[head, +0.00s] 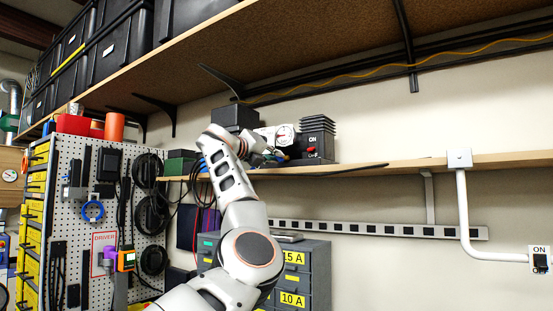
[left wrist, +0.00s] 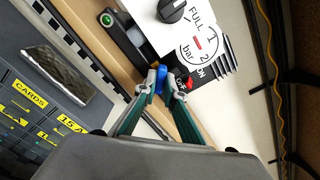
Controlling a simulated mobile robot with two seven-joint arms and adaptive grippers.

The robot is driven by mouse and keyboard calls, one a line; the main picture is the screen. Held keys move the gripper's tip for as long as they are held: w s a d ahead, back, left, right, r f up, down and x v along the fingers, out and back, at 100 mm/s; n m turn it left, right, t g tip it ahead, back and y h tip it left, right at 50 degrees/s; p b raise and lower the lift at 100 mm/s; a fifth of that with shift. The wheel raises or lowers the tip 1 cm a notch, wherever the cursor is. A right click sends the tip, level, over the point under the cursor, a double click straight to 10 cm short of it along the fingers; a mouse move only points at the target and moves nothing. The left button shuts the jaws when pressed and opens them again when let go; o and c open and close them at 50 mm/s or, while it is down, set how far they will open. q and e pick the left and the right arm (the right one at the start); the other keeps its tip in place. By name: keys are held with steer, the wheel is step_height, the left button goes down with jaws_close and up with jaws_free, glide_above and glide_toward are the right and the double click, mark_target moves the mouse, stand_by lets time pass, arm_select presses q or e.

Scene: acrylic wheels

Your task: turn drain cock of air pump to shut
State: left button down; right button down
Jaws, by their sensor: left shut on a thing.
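The air pump (head: 318,140) sits on the wooden wall shelf, black and ribbed, with a white gauge face (head: 284,136) and an ON mark. In the left wrist view its gauge panel (left wrist: 203,40) carries a black knob (left wrist: 172,10) and a "FULL" mark. A small blue part (left wrist: 159,80), which looks like the drain cock handle, is low by the gauge panel. In the head view my left gripper (head: 270,156) reaches the pump's front. The cock's angle cannot be told.
The shelf (head: 430,163) runs on to the right, mostly bare. A dark box (head: 235,117) stands left of the pump. A higher shelf (head: 300,50) hangs above. Grey drawers (head: 310,262) stand below, and a pegboard with tools (head: 105,215) is at left.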

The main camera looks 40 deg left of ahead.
arm_select(q)
steer(key=m, duration=0.1)
steer(key=m+b, duration=0.1)
steer(key=m, duration=0.1)
steer(key=shift+w+f, duration=0.1)
steer(key=shift+f, duration=0.15)
steer(key=shift+r+m+b, duration=0.1)
steer(key=shift+m+b, duration=0.25)
steer(key=shift+m, duration=0.35)
steer(key=shift+m+b, duration=0.3)
steer(key=shift+m, duration=1.7)
steer(key=c, duration=2)
jaws_free()
steer(key=shift+r, duration=0.1)
